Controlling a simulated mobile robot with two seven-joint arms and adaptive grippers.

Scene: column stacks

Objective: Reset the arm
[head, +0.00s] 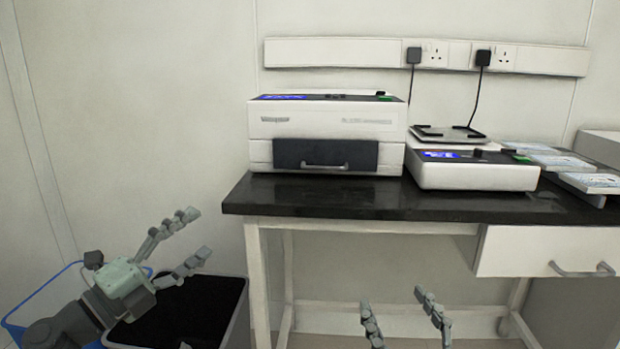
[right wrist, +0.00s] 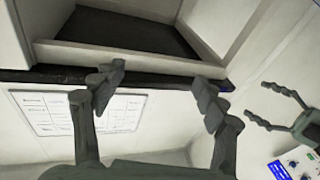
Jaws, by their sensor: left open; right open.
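My left gripper (head: 197,234) is at the lower left in the head view, open and empty, left of the table and above a black-lined bin. Its fingers point up and to the right. My right gripper (head: 392,298) is at the bottom middle in the head view, open, with its fingers pointing up in front of the table's underside. In the right wrist view its two fingers (right wrist: 158,80) are spread with nothing between them. Another gripper (right wrist: 285,107) shows at the right edge there. Both grippers are apart from the table.
The black tabletop (head: 330,198) carries a white boxy machine (head: 325,127), a white scale-like device (head: 470,172) and several flat packs (head: 560,163) at right. A drawer (head: 550,250) hangs below. A grey bin (head: 240,310) and a blue-rimmed bin (head: 35,293) stand at left.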

